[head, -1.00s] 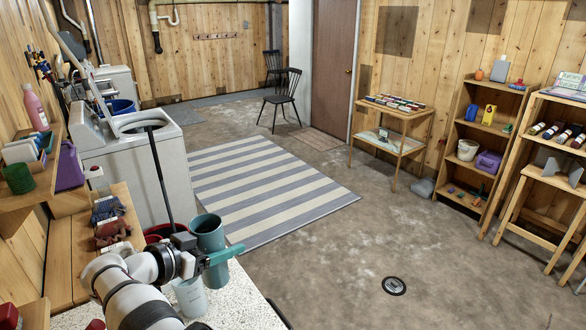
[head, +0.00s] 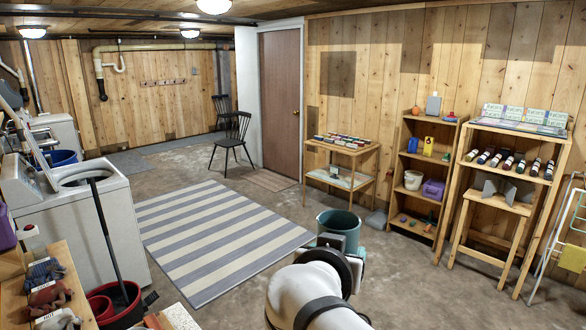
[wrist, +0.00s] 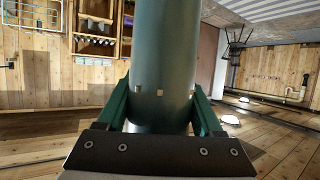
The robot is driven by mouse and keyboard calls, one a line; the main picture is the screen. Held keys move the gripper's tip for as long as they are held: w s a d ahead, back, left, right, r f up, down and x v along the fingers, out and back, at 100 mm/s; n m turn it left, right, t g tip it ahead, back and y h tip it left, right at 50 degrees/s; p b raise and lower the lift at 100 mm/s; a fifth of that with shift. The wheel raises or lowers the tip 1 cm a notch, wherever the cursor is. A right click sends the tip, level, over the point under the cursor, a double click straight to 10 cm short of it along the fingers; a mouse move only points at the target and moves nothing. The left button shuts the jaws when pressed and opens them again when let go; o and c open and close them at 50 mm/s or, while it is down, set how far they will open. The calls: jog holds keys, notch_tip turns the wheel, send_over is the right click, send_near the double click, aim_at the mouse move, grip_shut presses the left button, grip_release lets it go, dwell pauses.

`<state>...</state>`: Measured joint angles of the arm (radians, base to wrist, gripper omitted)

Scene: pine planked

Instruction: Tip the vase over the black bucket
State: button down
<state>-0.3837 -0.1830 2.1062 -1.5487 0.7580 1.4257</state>
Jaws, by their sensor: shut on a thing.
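The vase (head: 338,221) is a teal cylinder in the lower middle of the head view. It looks about upright, with its dark open mouth on top; its contents cannot be made out. My gripper (wrist: 161,92) is shut around the vase, a green finger on each side, and the vase's wall (wrist: 163,50) fills the middle of the wrist view. In the head view my wrist hides the vase's lower part. No bucket that is clearly black shows; a dark shape beside the red bucket (head: 122,300) at lower left is unclear.
A mop handle (head: 102,225) rises from the red bucket next to the washer (head: 75,215). A striped rug (head: 205,235) lies beyond. A low shelf (head: 412,165) and a wooden rack (head: 470,190) stand at right. Floor around the vase looks clear.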

jog(key=s+d, duration=0.2)
jog(key=shift+s+d+r, duration=0.15)
jog(key=shift+s+d, duration=0.25)
